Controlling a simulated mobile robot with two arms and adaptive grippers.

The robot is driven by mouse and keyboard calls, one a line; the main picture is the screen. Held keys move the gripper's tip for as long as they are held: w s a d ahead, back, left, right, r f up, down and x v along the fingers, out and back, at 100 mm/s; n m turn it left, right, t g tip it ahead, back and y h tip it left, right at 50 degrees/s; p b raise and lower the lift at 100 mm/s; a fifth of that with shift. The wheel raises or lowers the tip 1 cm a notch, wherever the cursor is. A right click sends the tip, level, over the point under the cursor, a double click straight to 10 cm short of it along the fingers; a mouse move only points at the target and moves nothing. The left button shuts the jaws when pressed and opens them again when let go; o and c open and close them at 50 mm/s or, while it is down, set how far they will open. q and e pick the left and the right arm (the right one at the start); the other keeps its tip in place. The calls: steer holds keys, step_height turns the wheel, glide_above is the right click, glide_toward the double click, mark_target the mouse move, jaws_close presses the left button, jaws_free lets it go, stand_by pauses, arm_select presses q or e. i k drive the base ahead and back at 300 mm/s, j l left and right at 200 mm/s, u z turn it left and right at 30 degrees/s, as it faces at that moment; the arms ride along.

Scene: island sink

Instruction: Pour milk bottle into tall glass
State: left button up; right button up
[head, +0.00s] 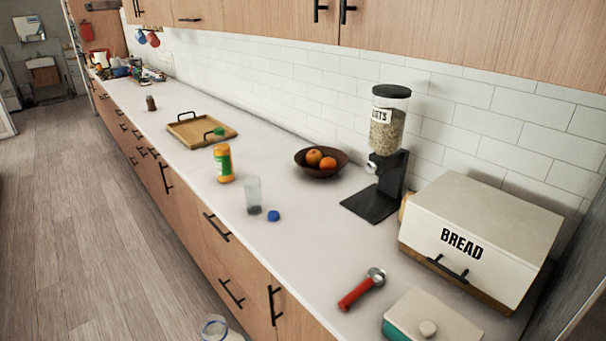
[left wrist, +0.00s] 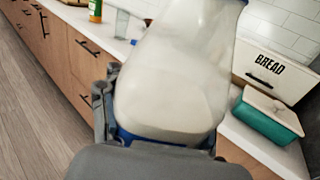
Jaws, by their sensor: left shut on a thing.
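The milk bottle (left wrist: 178,75) is large, clear and part filled with white milk in the left wrist view. My left gripper (left wrist: 160,140) is shut on the bottle near its base, with blue showing at the grip. In the head view only the bottle's top with a blue rim (head: 214,328) shows at the bottom edge, in front of the counter. The tall glass (head: 253,195) stands upright on the counter, apart from the bottle; it also shows in the left wrist view (left wrist: 122,22). My right gripper is not in view.
A blue cap (head: 274,215) lies beside the glass. A red-handled tool (head: 360,290), bread box (head: 465,245) and teal container (head: 432,320) occupy the near right. Counter right of the cap is clear.

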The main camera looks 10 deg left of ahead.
mark_target(253, 196)
steer(key=i+j+z, duration=0.15)
steer(key=j, duration=0.25)
steer(key=i+j+z, duration=0.15)
steer(key=j, duration=0.25)
steer(key=i+j+z, duration=0.15)
steer(key=j, duration=0.25)
steer(key=i+j+z, duration=0.15)
steer(key=j, duration=0.3)
steer(key=i+j, duration=0.2)
steer(key=i, duration=0.35)
